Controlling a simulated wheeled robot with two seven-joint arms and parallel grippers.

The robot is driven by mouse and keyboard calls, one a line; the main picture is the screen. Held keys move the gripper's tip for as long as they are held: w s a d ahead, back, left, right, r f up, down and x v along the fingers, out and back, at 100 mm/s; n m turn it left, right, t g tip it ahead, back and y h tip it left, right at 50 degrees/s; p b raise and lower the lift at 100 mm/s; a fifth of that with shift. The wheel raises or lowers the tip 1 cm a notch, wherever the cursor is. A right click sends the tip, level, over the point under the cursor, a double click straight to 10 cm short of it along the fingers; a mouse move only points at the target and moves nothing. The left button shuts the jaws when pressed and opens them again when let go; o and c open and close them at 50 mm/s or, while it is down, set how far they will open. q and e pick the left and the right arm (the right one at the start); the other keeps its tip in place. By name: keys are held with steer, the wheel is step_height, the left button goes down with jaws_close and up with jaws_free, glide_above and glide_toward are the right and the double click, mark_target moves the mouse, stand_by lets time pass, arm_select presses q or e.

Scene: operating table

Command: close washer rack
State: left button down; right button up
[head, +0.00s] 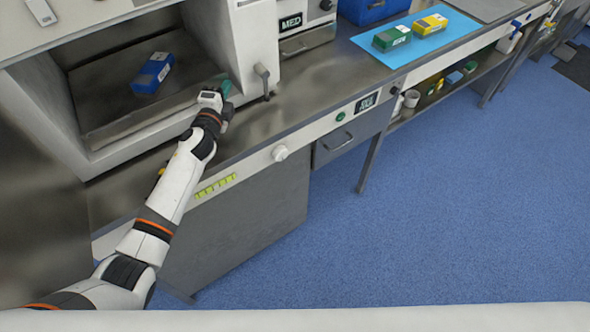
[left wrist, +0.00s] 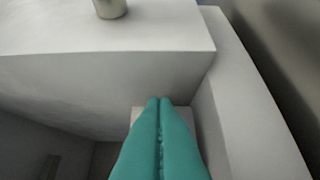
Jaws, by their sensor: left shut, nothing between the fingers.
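The washer (head: 30,95) is the light grey housing at the upper left in the head view, with an open chamber. Its dark metal floor or rack (head: 110,130) bears a blue box with a white label (head: 152,73); I cannot tell whether it is a separate rack. My left gripper (head: 226,88) is at the right front edge of the opening, near a grey lever handle (head: 263,78). In the left wrist view its teal fingers (left wrist: 160,100) are pressed together and empty, close to pale grey panels (left wrist: 110,75). Contact cannot be told. My right gripper is not in view.
A metal counter (head: 330,65) runs to the right, bearing a blue mat (head: 370,48) with a green box (head: 391,39) and a yellow box (head: 430,24). A drawer (head: 345,140) sits below it. The blue floor (head: 450,220) in front is clear.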

arm_select(q)
steer(key=shift+w+a+r, duration=0.15)
steer(key=shift+a+r, duration=0.15)
steer(key=shift+r, duration=0.15)
steer(key=r+p, duration=0.9)
steer(key=shift+d+r+p, duration=0.2)
steer(key=shift+d+p, duration=0.05)
steer(key=shift+p, duration=0.1)
steer(key=shift+s+f, duration=0.15)
steer(key=shift+s, duration=0.05)
